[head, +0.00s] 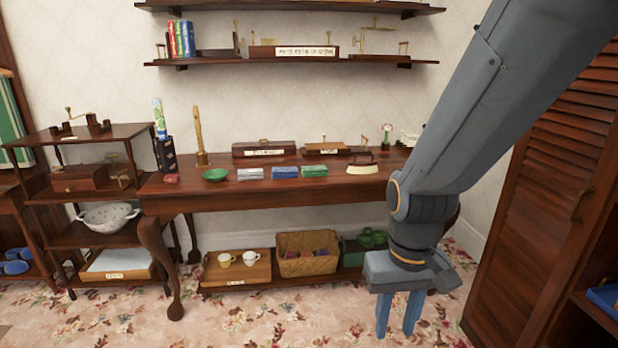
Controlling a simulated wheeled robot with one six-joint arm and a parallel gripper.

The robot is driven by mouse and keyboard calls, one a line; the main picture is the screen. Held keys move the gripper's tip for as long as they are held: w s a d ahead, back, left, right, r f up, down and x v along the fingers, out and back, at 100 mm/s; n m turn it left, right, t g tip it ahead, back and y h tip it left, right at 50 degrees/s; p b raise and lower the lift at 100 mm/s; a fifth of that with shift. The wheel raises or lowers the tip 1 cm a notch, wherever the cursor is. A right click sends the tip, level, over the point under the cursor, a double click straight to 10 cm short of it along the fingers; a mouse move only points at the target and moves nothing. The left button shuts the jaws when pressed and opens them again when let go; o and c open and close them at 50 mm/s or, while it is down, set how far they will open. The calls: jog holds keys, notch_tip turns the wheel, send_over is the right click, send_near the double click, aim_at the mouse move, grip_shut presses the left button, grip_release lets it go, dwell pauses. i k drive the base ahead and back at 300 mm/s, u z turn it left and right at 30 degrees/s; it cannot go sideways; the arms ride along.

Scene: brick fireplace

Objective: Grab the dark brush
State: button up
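A small item with a dark top and a pale lower edge (362,168) lies near the front right of the long wooden table. It looks like a brush with pale bristles, but it is too small to be sure. No other thing in view shows clearly as a dark brush. My gripper (398,328) hangs in front of the table at the lower right, below the tabletop in the picture. Its two blue fingers point down and stand apart with nothing between them. My arm hides the right end of the table.
On the long table (285,202) stand a green bowl (215,175), folded cloths (285,172) and wooden boxes (264,149). Below are a tray with cups (237,273) and a basket (307,264). A louvred cabinet (545,200) stands at right. The front floor is clear.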

aim_at(355, 166)
jog(key=z, duration=0.15)
jog(key=i, duration=2.85)
jog(key=u, duration=0.15)
